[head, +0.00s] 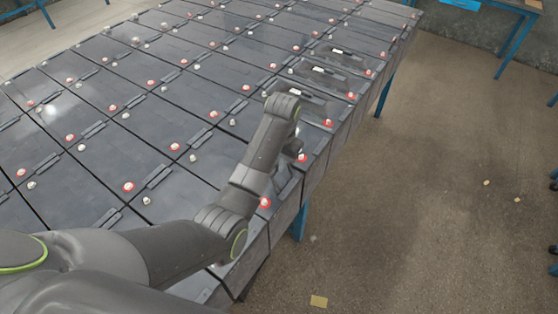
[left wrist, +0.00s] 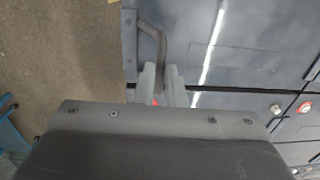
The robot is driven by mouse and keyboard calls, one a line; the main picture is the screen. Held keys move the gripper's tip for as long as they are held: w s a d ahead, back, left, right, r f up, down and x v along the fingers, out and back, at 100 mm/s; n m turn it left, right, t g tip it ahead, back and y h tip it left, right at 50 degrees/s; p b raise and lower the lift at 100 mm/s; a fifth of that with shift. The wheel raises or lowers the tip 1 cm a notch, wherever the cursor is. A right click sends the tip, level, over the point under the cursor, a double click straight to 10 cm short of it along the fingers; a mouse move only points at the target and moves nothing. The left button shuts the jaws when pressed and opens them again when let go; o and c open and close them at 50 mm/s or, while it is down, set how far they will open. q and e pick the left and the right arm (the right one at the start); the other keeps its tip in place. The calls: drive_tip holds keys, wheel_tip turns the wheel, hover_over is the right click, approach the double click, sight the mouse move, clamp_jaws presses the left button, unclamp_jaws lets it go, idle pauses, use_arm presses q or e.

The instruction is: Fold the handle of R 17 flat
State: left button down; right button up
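Rows of dark grey batteries (head: 140,78) fill a table, with no readable label marking R 17. In the left wrist view a dark bent handle (left wrist: 153,35) stands out near the edge of a battery lid (left wrist: 250,50). My left gripper (left wrist: 164,80) is at the handle's lower end; its light grey fingers are close together around or beside it. I cannot tell whether they grip it. In the head view my left arm reaches over the near right end of the rows, and its link hides most of the gripper and that handle. My right gripper is not in view.
Red-ringed terminals (head: 264,203) and pale terminals stand up along the battery edges. Several lids in the right column carry white marks (head: 318,69). The table's right edge drops to open brown floor (head: 440,180). Blue-legged furniture (head: 512,45) stands at the back right.

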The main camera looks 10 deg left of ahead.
use_arm(q)
drive_tip(key=shift+a, duration=0.15)
drive_tip(key=shift+w+a+f+g+h, duration=0.2)
drive_tip(key=shift+a+g+h, duration=0.1)
drive_tip(key=shift+a+h, duration=0.4)
drive_tip(key=h, duration=0.1)
drive_tip(key=a+f+h, duration=0.1)
drive_tip(key=shift+w+a+g+h, duration=0.2)
drive_tip(key=shift+w+g+h, duration=0.1)
drive_tip(key=shift+g, duration=0.1)
drive_tip(key=shift+w+a+f+g+h+b, duration=0.15)
drive_tip(key=shift+a+f+g+h+b, duration=0.2)
drive_tip(key=shift+h, duration=0.3)
drive_tip(key=shift+w+a+f+g+h+b, duration=0.15)
drive_tip(key=shift+a+f+h+b, duration=0.2)
drive_tip(key=shift+h, duration=0.3)
drive_tip(key=shift+d, duration=0.1)
